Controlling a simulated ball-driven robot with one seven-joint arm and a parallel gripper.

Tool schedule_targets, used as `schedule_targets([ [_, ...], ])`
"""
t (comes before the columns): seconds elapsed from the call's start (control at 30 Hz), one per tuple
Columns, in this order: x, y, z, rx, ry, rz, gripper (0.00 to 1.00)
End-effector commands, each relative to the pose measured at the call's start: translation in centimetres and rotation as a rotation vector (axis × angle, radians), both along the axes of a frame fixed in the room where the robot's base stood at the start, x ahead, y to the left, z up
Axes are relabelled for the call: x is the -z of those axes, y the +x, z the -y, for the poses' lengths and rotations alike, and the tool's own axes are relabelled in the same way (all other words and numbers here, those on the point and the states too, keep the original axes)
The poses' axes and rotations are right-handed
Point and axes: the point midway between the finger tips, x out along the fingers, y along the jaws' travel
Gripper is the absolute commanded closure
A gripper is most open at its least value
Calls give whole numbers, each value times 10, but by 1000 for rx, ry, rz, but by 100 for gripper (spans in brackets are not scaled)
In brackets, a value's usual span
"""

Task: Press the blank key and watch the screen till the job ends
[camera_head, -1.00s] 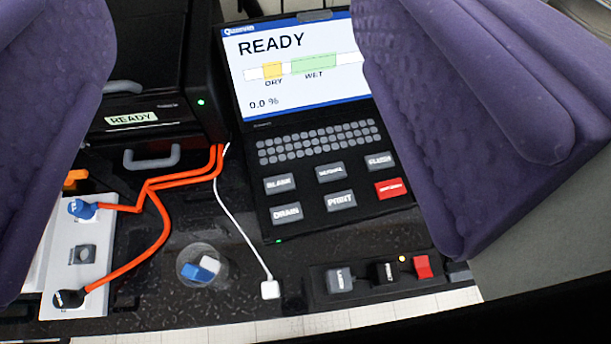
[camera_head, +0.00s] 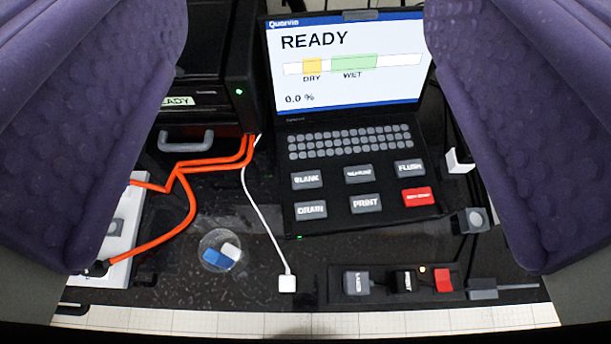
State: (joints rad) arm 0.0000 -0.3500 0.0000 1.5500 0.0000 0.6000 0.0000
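The blank key (camera_head: 307,180) is the grey key labelled BLANK, at the upper left of the key block on the black laptop-like unit. The screen (camera_head: 345,65) above it reads READY and 0.0 %, with a yellow DRY zone and a green WET zone on a bar. My gripper (camera_head: 306,140) shows as two large purple padded fingers at the left and right edges of the view. They are wide apart with nothing between them, and the unit appears in the gap beyond. No finger visibly touches the key.
Around the blank key are measure-like, FLUSH, DRAIN (camera_head: 311,210), PRINT (camera_head: 365,203) and red (camera_head: 417,197) keys. A black box with orange cables (camera_head: 210,160) stands left. A clear dish (camera_head: 219,250), a white plug (camera_head: 287,284) and a switch strip (camera_head: 395,282) lie in front.

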Motion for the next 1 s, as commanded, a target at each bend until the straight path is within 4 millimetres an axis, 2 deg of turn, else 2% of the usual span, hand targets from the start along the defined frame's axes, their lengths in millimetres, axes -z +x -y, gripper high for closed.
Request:
schedule_targets([
  [0.3, 0, 0, 0, 0, 0, 0, 30],
  [0.33, 0, 0, 0, 0, 0, 0, 32],
  [0.63, 0, 0, 0, 0, 0, 0, 100],
  [1.0, 0, 0, 0, 0, 0, 0, 100],
])
